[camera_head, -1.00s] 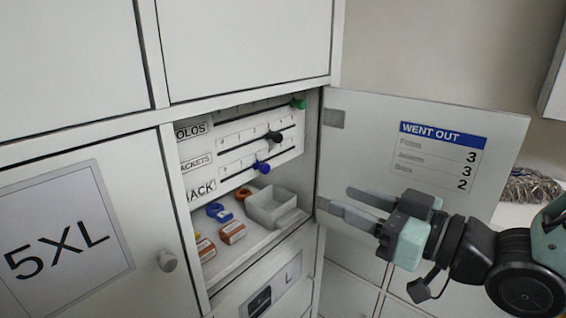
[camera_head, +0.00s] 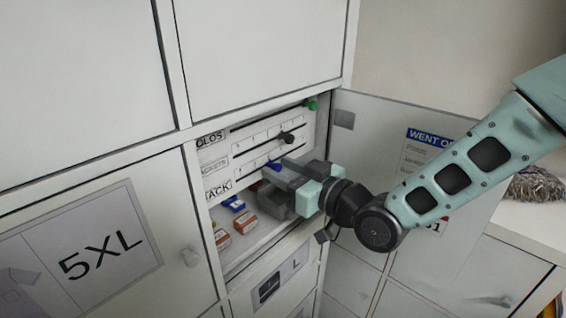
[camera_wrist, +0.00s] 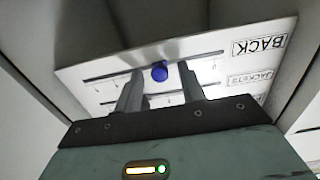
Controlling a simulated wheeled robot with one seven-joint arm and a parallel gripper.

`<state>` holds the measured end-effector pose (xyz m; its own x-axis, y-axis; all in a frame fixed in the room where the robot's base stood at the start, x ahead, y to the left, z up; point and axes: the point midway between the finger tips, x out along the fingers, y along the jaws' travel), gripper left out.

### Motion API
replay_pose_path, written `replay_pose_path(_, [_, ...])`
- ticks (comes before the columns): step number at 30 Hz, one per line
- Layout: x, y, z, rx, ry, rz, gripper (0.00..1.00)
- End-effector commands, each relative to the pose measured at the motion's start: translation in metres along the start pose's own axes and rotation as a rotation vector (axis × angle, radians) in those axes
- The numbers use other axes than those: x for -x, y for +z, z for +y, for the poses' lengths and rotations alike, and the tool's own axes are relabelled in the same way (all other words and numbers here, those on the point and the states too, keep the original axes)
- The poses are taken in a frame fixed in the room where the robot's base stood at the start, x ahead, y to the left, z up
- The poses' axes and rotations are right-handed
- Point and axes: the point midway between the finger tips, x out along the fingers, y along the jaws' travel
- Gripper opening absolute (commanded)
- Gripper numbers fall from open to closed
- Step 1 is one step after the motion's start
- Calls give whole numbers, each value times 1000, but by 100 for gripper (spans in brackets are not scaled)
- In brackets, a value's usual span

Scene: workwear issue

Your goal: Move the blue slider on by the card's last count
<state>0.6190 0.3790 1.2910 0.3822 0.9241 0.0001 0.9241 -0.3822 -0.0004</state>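The blue slider (camera_head: 272,165) is a round knob on the lowest rail, labelled BACK, inside the open locker. It also shows in the wrist view (camera_wrist: 159,71), between the two fingertips. My gripper (camera_head: 280,172) reaches into the locker at that knob. Its fingers are apart, one on each side of the knob in the wrist view (camera_wrist: 160,76); contact is not clear. The WENT OUT card (camera_head: 428,145) is on the inside of the open door. My arm hides its counts now; its last line read 2 earlier.
A black slider (camera_head: 287,138) and a green slider (camera_head: 312,104) sit on the rails above. Small orange-and-white boxes (camera_head: 222,239) and a blue item (camera_head: 234,203) lie on the shelf below. The open door (camera_head: 375,115) stands to the right, close behind my arm.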

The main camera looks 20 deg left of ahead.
Motion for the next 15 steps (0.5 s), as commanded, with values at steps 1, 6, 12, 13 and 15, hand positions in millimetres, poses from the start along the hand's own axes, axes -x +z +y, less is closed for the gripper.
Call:
replay_pose_path(1, [-2, 0, 0, 0, 0, 0, 40])
replay_pose_path(6, [-3, 0, 0, 1, 0, 0, 40])
replay_pose_path(12, [-2, 0, 0, 0, 0, 0, 12])
replay_pose_path(13, [-2, 0, 0, 0, 0, 0, 4])
replay_pose_path(15, [-2, 0, 0, 0, 0, 0, 0])
